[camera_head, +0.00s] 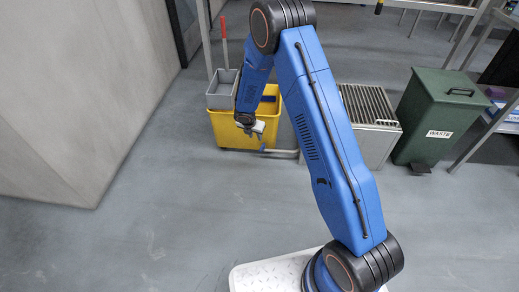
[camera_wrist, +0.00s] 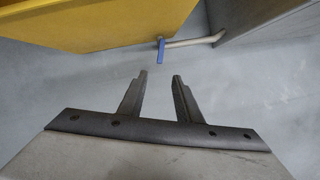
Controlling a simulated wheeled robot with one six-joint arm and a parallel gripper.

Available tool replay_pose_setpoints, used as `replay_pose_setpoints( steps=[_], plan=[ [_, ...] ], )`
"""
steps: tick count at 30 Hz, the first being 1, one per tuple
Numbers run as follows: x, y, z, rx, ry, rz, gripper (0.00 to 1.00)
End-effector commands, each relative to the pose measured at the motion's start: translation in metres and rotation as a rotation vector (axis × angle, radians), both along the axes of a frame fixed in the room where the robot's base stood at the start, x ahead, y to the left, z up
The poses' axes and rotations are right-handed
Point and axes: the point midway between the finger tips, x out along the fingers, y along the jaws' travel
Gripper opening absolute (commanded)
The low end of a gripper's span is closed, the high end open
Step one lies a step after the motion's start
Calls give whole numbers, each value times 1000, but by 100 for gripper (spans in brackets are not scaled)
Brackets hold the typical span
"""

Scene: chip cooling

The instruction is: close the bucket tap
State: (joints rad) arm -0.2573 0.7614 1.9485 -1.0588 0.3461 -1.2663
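The yellow bucket (camera_head: 228,131) stands on the floor beyond my arm, and its yellow wall (camera_wrist: 80,22) fills the upper left of the wrist view. The tap's blue lever (camera_wrist: 161,51) sits beside the bucket, on a pale pipe (camera_wrist: 195,42); the lever points along the picture's vertical, across the pipe. It also shows small in the head view (camera_head: 263,148). My gripper (camera_wrist: 159,78) is open and empty, its two fingers apart. The lever lies just beyond the fingertips, apart from them. In the head view my gripper (camera_head: 258,127) is in front of the bucket.
The pale pipe runs right to a grey metal unit (camera_wrist: 260,38), with a grated top (camera_head: 368,103) in the head view. A green waste bin (camera_head: 436,110) stands further right. A grey wringer (camera_head: 222,90) sits on the bucket. A large pale block (camera_head: 75,100) stands at left; the front floor is clear.

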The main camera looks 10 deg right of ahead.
Motion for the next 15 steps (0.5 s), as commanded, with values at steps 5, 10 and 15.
replay_pose_setpoints(
  steps=[5, 10, 15],
  plan=[
    [6, -6, -22, -1, 3, -2, 31],
    [15, -13, -48, -1, 2, -2, 31],
    [24, -19, -74, 0, 1, -3, 31]
  ],
)
